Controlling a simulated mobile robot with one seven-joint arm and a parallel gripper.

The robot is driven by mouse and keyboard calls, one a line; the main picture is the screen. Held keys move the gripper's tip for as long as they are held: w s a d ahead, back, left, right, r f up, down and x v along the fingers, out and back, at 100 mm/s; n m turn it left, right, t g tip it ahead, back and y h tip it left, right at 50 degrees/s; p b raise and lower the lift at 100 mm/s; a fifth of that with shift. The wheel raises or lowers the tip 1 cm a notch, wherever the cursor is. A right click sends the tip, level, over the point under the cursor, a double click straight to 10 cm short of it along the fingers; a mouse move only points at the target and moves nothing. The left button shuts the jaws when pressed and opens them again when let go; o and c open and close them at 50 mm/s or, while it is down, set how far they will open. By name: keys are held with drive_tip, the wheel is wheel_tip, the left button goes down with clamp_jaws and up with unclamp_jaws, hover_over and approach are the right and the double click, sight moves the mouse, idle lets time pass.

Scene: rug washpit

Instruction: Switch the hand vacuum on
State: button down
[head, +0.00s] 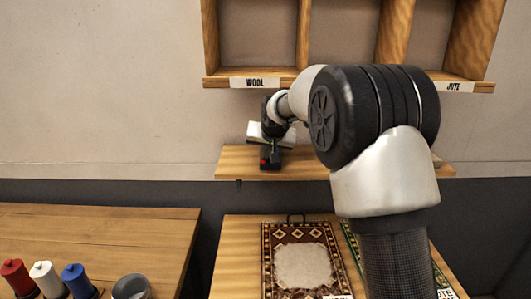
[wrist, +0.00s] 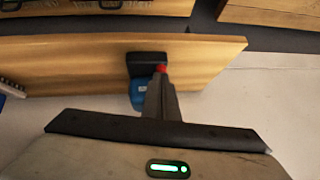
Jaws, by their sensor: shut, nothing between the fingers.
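In the head view my gripper (head: 271,143) is over the shelf, right at the vacuum. The switch's position cannot be made out.
The shelf (head: 235,163) is narrow and fixed to the wall. Above it hang wooden cubbies (head: 302,40) labelled WOOL and JUTE. Below, a patterned rug (head: 269,265) lies on a wooden table. Red, white and blue spools (head: 43,277) stand on the left bench, which is otherwise mostly clear.

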drive_tip(key=shift+f+b, duration=0.4)
drive_tip(key=shift+f, duration=0.4)
drive_tip(key=shift+s, duration=0.2)
drive_tip(key=shift+f, duration=0.2)
drive_tip(key=shift+r, duration=0.1)
drive_tip(key=s+d+r, duration=0.1)
drive_tip(key=s+r, duration=0.1)
drive_tip(key=r, duration=0.4)
drive_tip(key=s+d+r+p, duration=0.1)
drive_tip(key=s+r, duration=0.2)
drive_tip(key=r, duration=0.3)
drive_tip(key=shift+s+r, duration=0.3)
drive_tip(key=shift+s, duration=0.05)
